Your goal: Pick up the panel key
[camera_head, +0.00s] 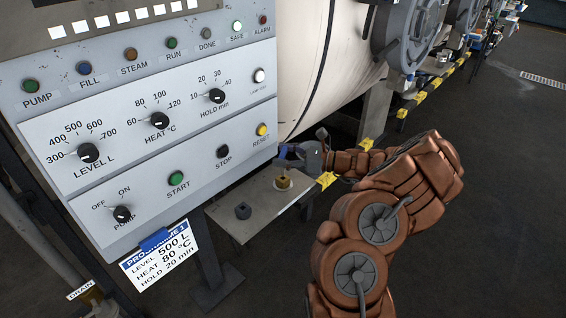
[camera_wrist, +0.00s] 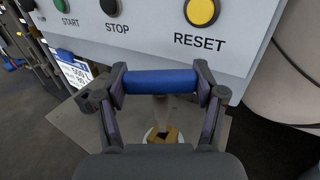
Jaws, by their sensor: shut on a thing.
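The panel key shows in the wrist view as a blue bar-shaped handle (camera_wrist: 160,82) spanning between my fingertips. My gripper (camera_wrist: 160,84) is shut on it, with one finger at each end. A faint, blurred shaft seems to hang below the handle. In the head view my gripper (camera_head: 300,154) is at the right end of the control panel, above a small metal shelf (camera_head: 262,222). Only a bit of blue (camera_head: 283,151) shows there; the rest of the key is hidden.
A brass piece (camera_head: 283,182) and a dark knob-like piece (camera_head: 243,211) stand on the shelf. The control panel (camera_head: 130,185), with its yellow RESET button (camera_head: 262,129), is close to my gripper. A large pale vessel (camera_head: 305,60) stands behind. Open floor lies to the right.

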